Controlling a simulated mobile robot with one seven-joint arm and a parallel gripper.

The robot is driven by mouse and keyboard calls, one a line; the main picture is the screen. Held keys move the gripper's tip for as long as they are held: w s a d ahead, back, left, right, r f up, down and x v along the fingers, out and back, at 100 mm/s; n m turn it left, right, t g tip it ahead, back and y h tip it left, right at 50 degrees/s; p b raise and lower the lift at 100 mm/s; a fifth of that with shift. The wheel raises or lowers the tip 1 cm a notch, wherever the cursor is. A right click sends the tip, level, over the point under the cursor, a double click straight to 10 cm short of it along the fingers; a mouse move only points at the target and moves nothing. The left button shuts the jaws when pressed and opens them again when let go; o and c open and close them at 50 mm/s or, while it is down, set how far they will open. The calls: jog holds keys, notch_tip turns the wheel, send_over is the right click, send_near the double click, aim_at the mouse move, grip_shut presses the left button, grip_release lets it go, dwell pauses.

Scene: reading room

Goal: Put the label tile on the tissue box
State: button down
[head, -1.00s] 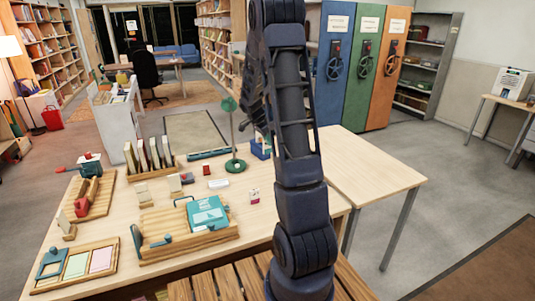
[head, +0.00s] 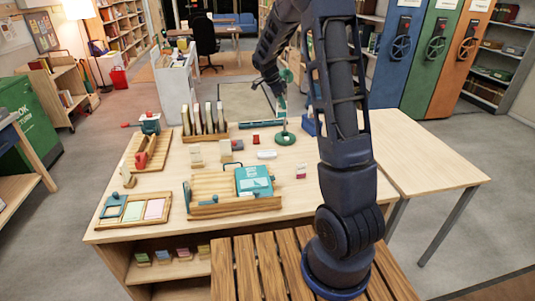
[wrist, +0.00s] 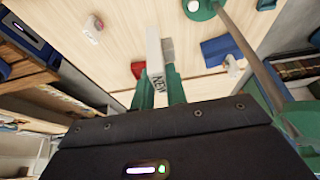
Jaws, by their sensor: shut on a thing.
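The label tile (wrist: 154,52) is a narrow white strip lettered "NEW" in the wrist view. My gripper (wrist: 158,88) has its green fingers shut on the tile's near end; the far end sticks out. In the head view my gripper (head: 268,86) is raised above the far side of the wooden table, close to the green lamp stand. What looks like the tissue box is a blue box (wrist: 220,50) with a white tuft, right of the tile in the wrist view and apart from it. In the head view this box (head: 308,126) is partly hidden by my arm.
The green lamp stand (head: 285,138) stands close to my gripper; its pole crosses the right of the wrist view. The table (head: 235,225) also bears a row of upright books (head: 204,118), a wooden tray with a teal book (head: 253,180) and a small red block (head: 255,138).

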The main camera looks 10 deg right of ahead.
jog(key=a, duration=0.6)
send_over(267, 154)
jog(key=f, duration=1.9)
jog(key=shift+w+f, duration=0.2)
jog(key=shift+f, duration=0.1)
jog(key=c, duration=1.4)
grip_release()
